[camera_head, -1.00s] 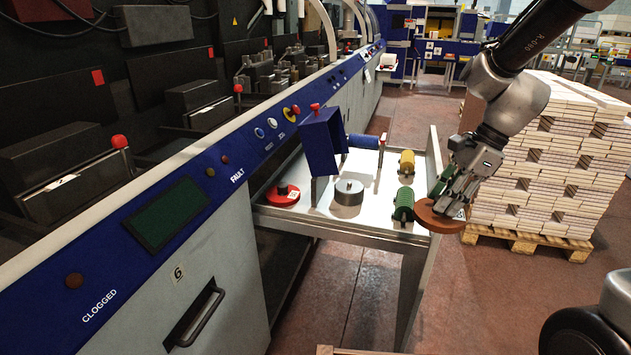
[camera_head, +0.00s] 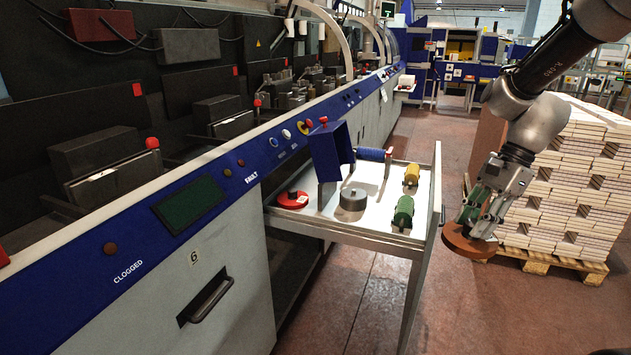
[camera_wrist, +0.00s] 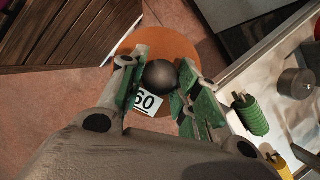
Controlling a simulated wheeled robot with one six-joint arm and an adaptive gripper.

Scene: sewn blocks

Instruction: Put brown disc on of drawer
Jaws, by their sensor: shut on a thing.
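The brown disc (camera_head: 468,242) hangs in the air to the right of the open drawer in the head view. My gripper (camera_head: 474,222) is shut on the dark knob on top of the disc. In the wrist view the disc (camera_wrist: 172,46) shows beneath the green-padded fingers (camera_wrist: 160,88), with the knob between them and a white label reading 60. The drawer (camera_head: 372,233) is pulled out from the machine. On its tray stand a red disc (camera_head: 291,201), a grey disc (camera_head: 353,200), a green roller (camera_head: 403,212) and a yellow roller (camera_head: 412,174).
A blue bracket (camera_head: 329,150) with a blue roller (camera_head: 371,154) stands at the drawer's back left. A pallet stack of paper bundles (camera_head: 571,190) is close behind and right of my gripper. The machine front (camera_head: 215,290) borders the drawer on the left. Bare tray shows between the pieces.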

